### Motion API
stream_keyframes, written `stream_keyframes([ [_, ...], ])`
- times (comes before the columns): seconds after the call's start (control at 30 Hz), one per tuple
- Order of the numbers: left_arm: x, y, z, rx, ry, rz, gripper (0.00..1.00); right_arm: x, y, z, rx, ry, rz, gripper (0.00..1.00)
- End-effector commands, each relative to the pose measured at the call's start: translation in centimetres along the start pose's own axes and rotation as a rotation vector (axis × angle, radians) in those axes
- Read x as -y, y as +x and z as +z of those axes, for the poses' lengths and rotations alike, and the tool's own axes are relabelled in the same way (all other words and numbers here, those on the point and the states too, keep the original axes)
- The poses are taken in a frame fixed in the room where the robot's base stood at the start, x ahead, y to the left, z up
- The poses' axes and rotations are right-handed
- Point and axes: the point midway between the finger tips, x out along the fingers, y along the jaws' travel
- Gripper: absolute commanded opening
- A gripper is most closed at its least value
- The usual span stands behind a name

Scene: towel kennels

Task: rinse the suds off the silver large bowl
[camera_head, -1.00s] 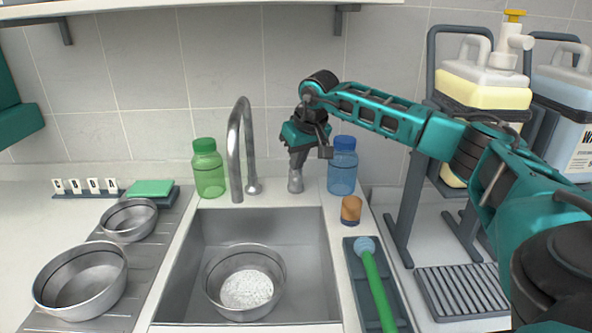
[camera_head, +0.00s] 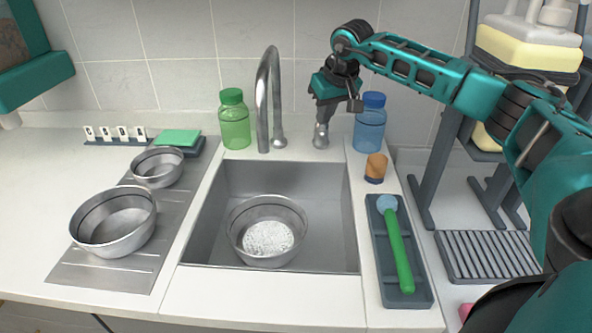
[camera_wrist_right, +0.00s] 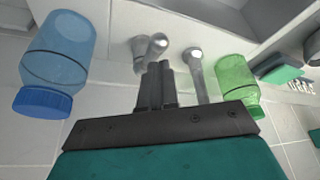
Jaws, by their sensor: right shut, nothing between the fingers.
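The silver large bowl (camera_head: 240,232) sits upright in the sink (camera_head: 325,215), with white suds (camera_head: 268,238) covering its bottom. The grey faucet (camera_head: 262,95) rises behind the sink, and no water shows coming from its spout. My right gripper (camera_head: 322,122) is shut and empty, pointing down just above a metal knob (camera_head: 321,139) right of the faucet. In the right wrist view its closed fingers (camera_wrist_right: 163,78) overlap the knobs (camera_wrist_right: 158,44); I cannot tell whether they touch.
Two silver bowls (camera_head: 113,222) (camera_head: 157,168) stand on the left drainboard. A green bottle (camera_head: 235,122) and a blue bottle (camera_head: 369,125) flank the faucet and knob. A green-handled brush (camera_head: 398,250) lies in a tray on the right. The sink's front ledge is clear.

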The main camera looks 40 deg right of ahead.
Motion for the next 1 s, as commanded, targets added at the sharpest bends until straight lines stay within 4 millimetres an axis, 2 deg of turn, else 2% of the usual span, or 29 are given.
stream_keyframes([
  [0.5,0.1,0.1,-0.1,-0.003,0.0,-0.001,0.43,0.0,0.1,0.1,0.0,0.0,0.0,0.0],
  [1.0,0.1,0.8,0.7,-0.006,0.001,-0.002,0.43,0.0,1.9,0.8,0.001,0.0,0.0,0.0],
])
